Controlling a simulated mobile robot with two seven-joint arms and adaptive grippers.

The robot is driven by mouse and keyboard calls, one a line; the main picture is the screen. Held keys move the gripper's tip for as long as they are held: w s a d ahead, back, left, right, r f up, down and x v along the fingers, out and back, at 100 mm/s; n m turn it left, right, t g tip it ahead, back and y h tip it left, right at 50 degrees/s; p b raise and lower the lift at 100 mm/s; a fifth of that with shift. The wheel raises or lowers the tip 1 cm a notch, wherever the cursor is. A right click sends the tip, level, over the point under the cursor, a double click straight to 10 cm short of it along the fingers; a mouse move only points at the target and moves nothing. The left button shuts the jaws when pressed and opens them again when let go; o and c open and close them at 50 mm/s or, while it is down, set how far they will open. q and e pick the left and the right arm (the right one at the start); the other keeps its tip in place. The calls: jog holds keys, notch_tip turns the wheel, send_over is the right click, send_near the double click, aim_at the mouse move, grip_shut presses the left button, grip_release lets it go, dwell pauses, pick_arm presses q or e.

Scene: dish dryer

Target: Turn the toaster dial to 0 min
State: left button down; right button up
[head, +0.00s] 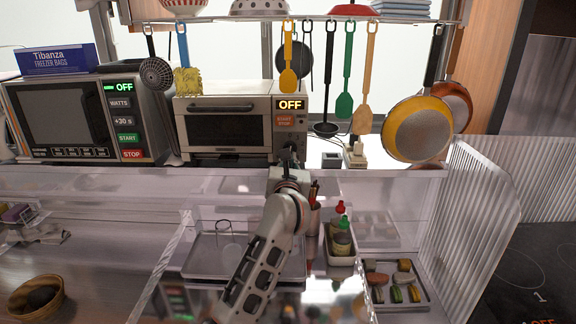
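The toaster oven (228,100) stands on the raised ledge at the back, left of the picture's middle. Its front has a dark window with a handle, and its right panel has a display (290,104) reading OFF above an orange START/STOP button (284,120). My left gripper (289,150) is at the lower part of this panel. Its arm rises from the bottom, left of the middle. The gripper is dark and small here, and its fingers cannot be made out. No dial can be seen clearly; the gripper covers that part of the panel. My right gripper is not in view.
A microwave (85,118) stands left of the toaster. Utensils, including a yellow spatula (289,65) and a yellow pan (417,130), hang from the shelf above. A power outlet (355,155) is to the right. A tray of small items (424,306) and a condiment tray (343,261) lie below.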

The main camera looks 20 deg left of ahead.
pick_arm(q)
jog(key=shift+d+f+n+b, duration=0.15)
jog(key=shift+n+b, duration=0.4)
jog(key=shift+n, duration=0.35)
jog(key=c, duration=2.2)
grip_release()
jog(key=v, duration=0.7)
jog(key=shift+s+d, duration=0.1)
jog(key=shift+s, duration=0.15)
